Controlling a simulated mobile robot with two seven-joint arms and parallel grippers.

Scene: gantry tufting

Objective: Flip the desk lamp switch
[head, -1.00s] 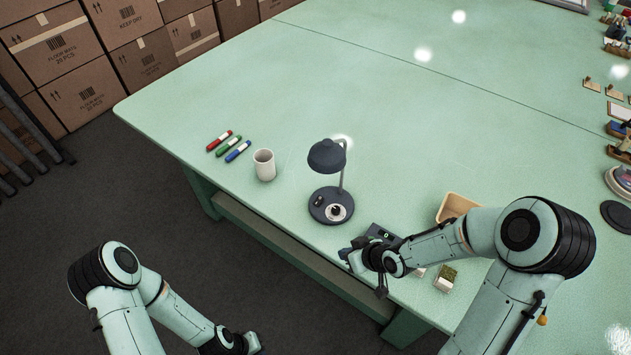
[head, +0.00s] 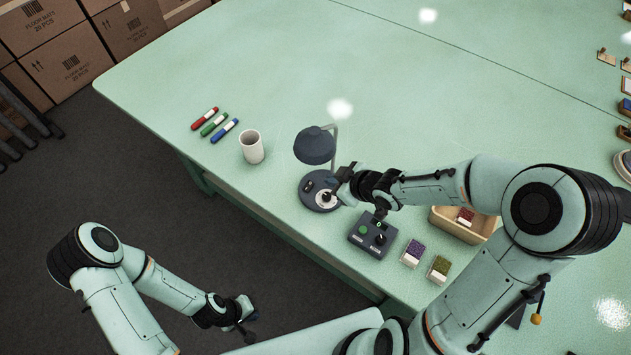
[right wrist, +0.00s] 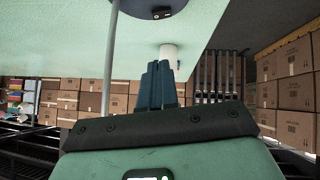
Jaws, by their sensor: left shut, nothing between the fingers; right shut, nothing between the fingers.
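The dark desk lamp (head: 315,146) stands near the front edge of the green table. Its round base (head: 311,198) carries a small black switch (head: 308,185) on the left and a pale round spot at the right. My right gripper (head: 340,181) is shut and empty, over or beside the right side of the base; whether it touches cannot be told. In the right wrist view its fingers (right wrist: 159,84) are together, with the lamp base (right wrist: 145,8) and switch (right wrist: 162,14) at the top edge. My left gripper (head: 245,312) is shut and empty, low off the table's front.
A white cup (head: 251,147) and several markers (head: 215,124) lie left of the lamp. A control box (head: 374,236) with a green button, two small sample blocks (head: 413,252) and a tan tray (head: 447,222) are to the right. The table behind the lamp is clear.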

